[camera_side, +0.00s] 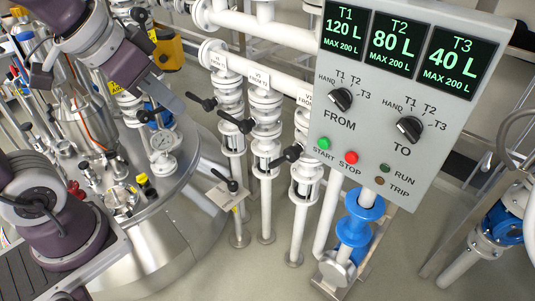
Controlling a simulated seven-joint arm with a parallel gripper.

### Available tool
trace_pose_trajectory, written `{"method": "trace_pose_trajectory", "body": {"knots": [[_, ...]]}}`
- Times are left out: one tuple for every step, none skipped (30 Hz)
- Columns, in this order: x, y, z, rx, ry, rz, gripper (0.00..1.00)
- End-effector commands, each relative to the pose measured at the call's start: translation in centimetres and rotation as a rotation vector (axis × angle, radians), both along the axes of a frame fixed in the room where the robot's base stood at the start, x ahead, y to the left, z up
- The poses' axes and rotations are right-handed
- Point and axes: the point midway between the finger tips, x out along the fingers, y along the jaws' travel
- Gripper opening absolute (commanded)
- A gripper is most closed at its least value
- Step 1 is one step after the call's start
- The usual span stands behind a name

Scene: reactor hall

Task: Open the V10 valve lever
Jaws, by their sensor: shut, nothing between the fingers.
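My gripper (168,97) is in the upper left, a grey shape at the end of my purple and white arm. It is shut and empty, above a valve with a blue body and a black lever (150,114) over the reactor lid. I cannot tell whether they touch. No V10 label is readable, so I cannot tell which lever is V10. Other black levers are on the white pipes in the middle: an upper left one (208,103), a middle one (236,122) and a lower right one (289,155). Another lever (225,180) is on a low plate.
The steel reactor lid (178,190) carries a pressure gauge (163,140) and fittings. The control panel (375,150) fills the right, showing T1 120 L, T2 80 L and T3 40 L. White pipes (265,200) stand between them. A blue pump (355,222) is below the panel.

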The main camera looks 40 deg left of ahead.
Motion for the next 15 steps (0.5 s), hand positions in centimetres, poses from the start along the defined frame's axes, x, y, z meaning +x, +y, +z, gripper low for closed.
{"method": "trace_pose_trajectory", "body": {"knots": [[-1.5, -0.1, 0.1, -0.007, 0.003, 0.008, 0.0], [-2.3, -0.2, 0.0, -0.012, 0.009, 0.016, 0.0], [-3.4, -0.3, -0.1, -0.017, 0.016, 0.023, 0.0], [-4.1, -0.3, -0.2, -0.022, 0.022, 0.03, 0.0], [-4.9, -0.4, -0.3, -0.026, 0.027, 0.037, 0.0], [-5.8, -0.4, -0.5, -0.03, 0.034, 0.044, 0.0], [-6.5, -0.5, -0.6, -0.034, 0.038, 0.05, 0.0], [-7.1, -0.5, -0.8, -0.037, 0.043, 0.056, 0.0], [-8.0, -0.5, -1.0, -0.041, 0.049, 0.063, 0.0], [-8.6, -0.5, -1.2, -0.043, 0.054, 0.07, 0.0], [-7.8, -0.4, -1.1, -0.032, 0.065, 0.074, 0.0], [-7.0, -0.2, -1.0, -0.018, 0.073, 0.076, 0.0], [-6.5, -0.1, -0.9, -0.008, 0.077, 0.076, 0.0], [-5.9, 0.0, -0.9, 0.0, 0.082, 0.078, 0.0], [-5.2, 0.2, -0.9, 0.011, 0.09, 0.078, 0.0]]}}
